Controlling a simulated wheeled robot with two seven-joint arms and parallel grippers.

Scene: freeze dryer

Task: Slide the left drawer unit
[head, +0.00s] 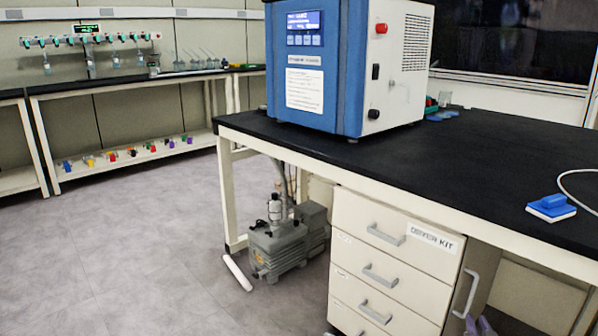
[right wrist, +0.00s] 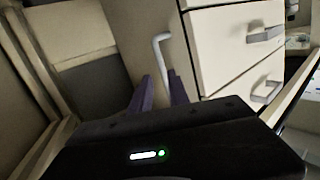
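The drawer unit (head: 388,280) is cream, with several stacked drawers under the black-topped bench. Its top drawer carries a "DRYER KIT" label, and its drawers have grey bar handles. A grey upright handle (head: 469,294) is on its right side face. The purple fingertips of my right gripper (head: 480,325) show low beside this side handle. In the right wrist view the two purple fingers of my right gripper (right wrist: 159,84) are apart. The side handle (right wrist: 160,45) rises just beyond them, in line with the gap; whether it touches a finger cannot be told. My left gripper is out of view.
A blue and white freeze dryer (head: 345,65) stands on the black bench top (head: 480,160). A grey pump (head: 285,250) sits on the floor left of the drawers. A bench leg (head: 228,200) stands farther left. Open floor (head: 130,260) lies at the left.

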